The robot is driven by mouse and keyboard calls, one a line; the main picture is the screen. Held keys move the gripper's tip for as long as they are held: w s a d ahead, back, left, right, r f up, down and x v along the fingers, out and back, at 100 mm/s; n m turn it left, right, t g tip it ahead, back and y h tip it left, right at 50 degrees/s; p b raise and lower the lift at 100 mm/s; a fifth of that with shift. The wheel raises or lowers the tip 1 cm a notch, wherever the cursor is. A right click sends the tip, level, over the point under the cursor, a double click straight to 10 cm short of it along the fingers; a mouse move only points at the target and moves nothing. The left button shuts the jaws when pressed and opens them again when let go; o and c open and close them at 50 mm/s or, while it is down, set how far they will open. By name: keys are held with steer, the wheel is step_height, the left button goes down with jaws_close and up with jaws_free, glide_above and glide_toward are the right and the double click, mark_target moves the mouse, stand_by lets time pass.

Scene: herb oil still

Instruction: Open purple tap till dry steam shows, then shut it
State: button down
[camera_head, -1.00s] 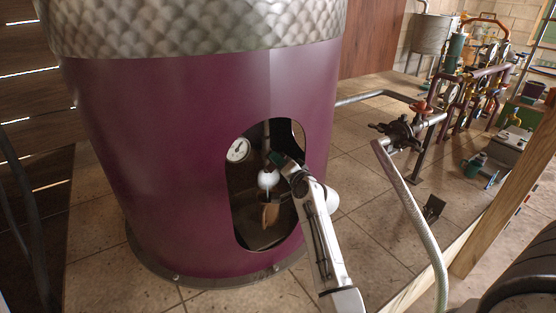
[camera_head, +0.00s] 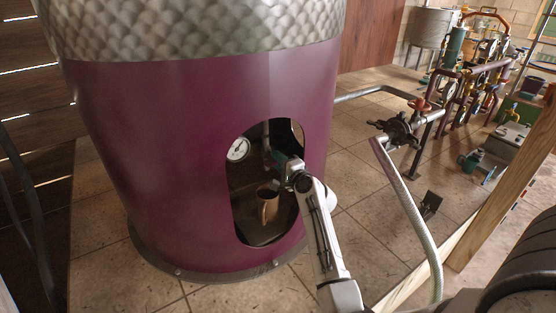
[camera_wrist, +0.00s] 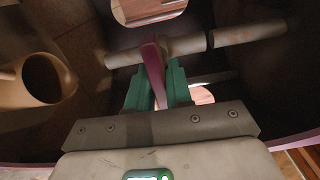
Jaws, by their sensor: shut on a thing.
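The purple tap lever (camera_wrist: 152,68) sits between my gripper's green fingers in the wrist view, its far end at a grey pipe (camera_wrist: 183,46). The lever lies roughly across the pipe. My gripper (camera_wrist: 155,88) is shut on it. In the head view my gripper (camera_head: 283,168) reaches into the opening of the purple still (camera_head: 170,150), and the lever is hidden there. A brown cup (camera_head: 268,208) stands inside, below and left of my gripper; it also shows in the wrist view (camera_wrist: 45,78). No steam shows now.
The opening's rim is close around my arm. Pipework fills the far right.

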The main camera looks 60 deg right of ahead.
steer(key=shift+f, duration=0.1)
steer(key=c, duration=1.1)
jaws_free()
steer(key=shift+b+v, duration=0.7)
steer(key=shift+v, duration=4.75)
steer(key=shift+d, duration=0.1)
